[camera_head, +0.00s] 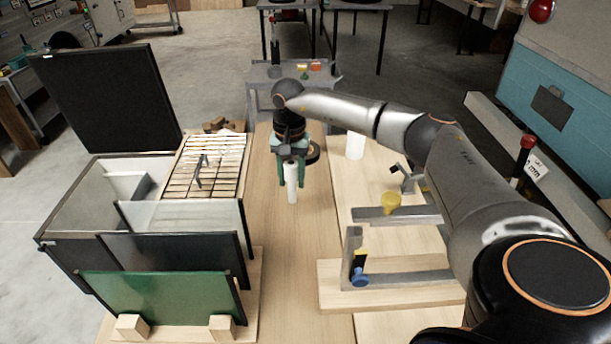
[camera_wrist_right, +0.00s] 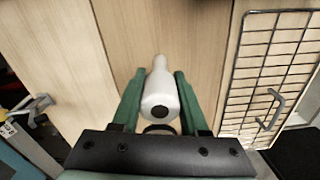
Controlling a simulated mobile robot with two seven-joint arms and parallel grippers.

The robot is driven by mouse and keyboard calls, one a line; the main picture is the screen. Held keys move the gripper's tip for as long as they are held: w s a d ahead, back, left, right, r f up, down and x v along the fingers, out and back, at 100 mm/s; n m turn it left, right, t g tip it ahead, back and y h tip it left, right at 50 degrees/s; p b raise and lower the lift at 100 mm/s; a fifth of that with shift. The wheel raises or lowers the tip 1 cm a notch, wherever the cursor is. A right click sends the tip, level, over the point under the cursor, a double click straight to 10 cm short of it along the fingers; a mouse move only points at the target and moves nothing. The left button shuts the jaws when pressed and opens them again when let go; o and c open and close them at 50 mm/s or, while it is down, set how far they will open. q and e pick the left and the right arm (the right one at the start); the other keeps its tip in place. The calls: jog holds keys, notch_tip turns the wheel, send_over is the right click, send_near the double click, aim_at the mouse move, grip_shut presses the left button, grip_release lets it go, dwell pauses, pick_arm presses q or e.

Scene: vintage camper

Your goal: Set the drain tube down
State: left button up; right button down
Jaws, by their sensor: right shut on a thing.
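The white drain tube (camera_head: 291,182) is upright between the fingers of my right gripper (camera_head: 291,172) in the head view, over the wooden table. In the right wrist view, the tube (camera_wrist_right: 161,95) sits between the two green fingers of the gripper (camera_wrist_right: 160,100), its dark-holed end toward the camera. The gripper is shut on it. I cannot tell whether the tube's lower end touches the wood. My left gripper is not in view.
Left stands an open box (camera_head: 75,215) with a raised black lid (camera_head: 108,98), a wire rack (camera_head: 205,165) and a green panel (camera_head: 160,298). Right are a white cylinder (camera_head: 355,146) and a wooden fixture (camera_head: 385,279) with yellow and blue knobs. Bare wood (camera_head: 290,270) lies between.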

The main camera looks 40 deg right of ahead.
jog(key=d+f, duration=0.1)
jog(key=f, duration=0.1)
jog(key=s+d+f+p, duration=0.1)
jog(key=f, duration=0.1)
jog(key=s+f, duration=0.1)
jog(key=f, duration=0.1)
jog(key=shift+d+f, duration=0.4)
jog(key=shift+w+f, duration=0.1)
jog(key=shift+f, duration=0.1)
jog(key=shift+f, duration=0.2)
jog(key=shift+c, duration=2.1)
grip_release()
jog(key=shift+r, duration=0.1)
notch_tip(320, 180, up, 12)
jog(key=b, duration=0.1)
jog(key=shift+r, duration=0.15)
